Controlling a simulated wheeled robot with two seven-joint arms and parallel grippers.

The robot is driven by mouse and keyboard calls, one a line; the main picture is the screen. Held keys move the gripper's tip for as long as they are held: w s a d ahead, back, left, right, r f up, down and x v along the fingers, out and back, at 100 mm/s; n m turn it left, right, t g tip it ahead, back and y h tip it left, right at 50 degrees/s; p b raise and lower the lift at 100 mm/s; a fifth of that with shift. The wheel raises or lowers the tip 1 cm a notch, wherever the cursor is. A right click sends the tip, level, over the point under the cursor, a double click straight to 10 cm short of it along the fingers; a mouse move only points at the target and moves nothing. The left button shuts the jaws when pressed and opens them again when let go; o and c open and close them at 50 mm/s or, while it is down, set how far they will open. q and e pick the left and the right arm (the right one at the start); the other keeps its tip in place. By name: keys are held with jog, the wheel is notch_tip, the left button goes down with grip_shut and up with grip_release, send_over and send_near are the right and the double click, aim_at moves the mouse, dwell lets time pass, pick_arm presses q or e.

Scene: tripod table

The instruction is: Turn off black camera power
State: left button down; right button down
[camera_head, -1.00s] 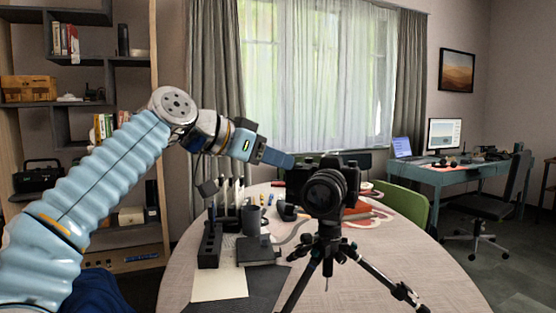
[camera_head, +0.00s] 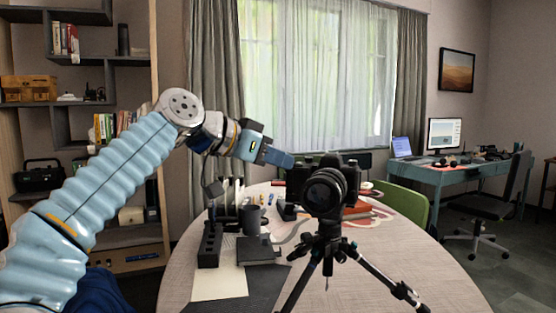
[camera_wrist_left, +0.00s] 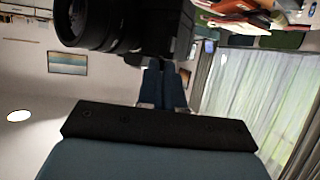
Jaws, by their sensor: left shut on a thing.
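The black camera (camera_head: 326,186) stands upright on a black tripod (camera_head: 328,250) on the round table, its lens facing me. My left gripper (camera_head: 288,160) reaches in from the left, its fingertips at the camera's upper left corner. In the left wrist view the two blue fingers of my gripper (camera_wrist_left: 164,70) are close together beside the camera body (camera_wrist_left: 160,25). The part between the fingertips is hidden, and the power switch cannot be made out. My right gripper is not in view.
The round table (camera_head: 400,262) holds a black block with holes (camera_head: 210,245), a dark box (camera_head: 256,249) and dark and pale sheets left of the tripod. Several small items lie behind the camera. A green chair (camera_head: 406,204) stands behind the table's right side. The table's right side is clear.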

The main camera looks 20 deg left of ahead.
pick_arm(q)
jog(key=shift+s+d+f+n+t+y+b, duration=0.1)
jog(key=shift+s+d+n+t+y+b, duration=0.1)
jog(key=shift+d+n+t+y+b, duration=0.3)
jog(key=shift+d+n+y+b, duration=0.15)
jog(key=shift+n+y+b, duration=0.2)
jog(key=shift+n+y, duration=0.55)
jog(key=shift+s+d+n+t+y, duration=0.1)
jog(key=shift+d+n+t+y, duration=0.15)
jog(key=shift+n+y, duration=0.3)
jog(key=shift+s+d+n+t+y, duration=0.1)
jog(key=shift+d+n+t+y, duration=0.1)
jog(key=shift+n+y, duration=0.35)
jog(key=shift+d+n+y+b, duration=0.2)
jog(key=shift+n+y, duration=0.25)
jog(key=shift+y, duration=0.2)
jog(key=shift+d+n+y+b, duration=0.1)
jog(key=shift+d+n+y, duration=0.05)
jog(key=shift+n+y, duration=0.4)
jog(key=c, duration=1.3)
grip_release()
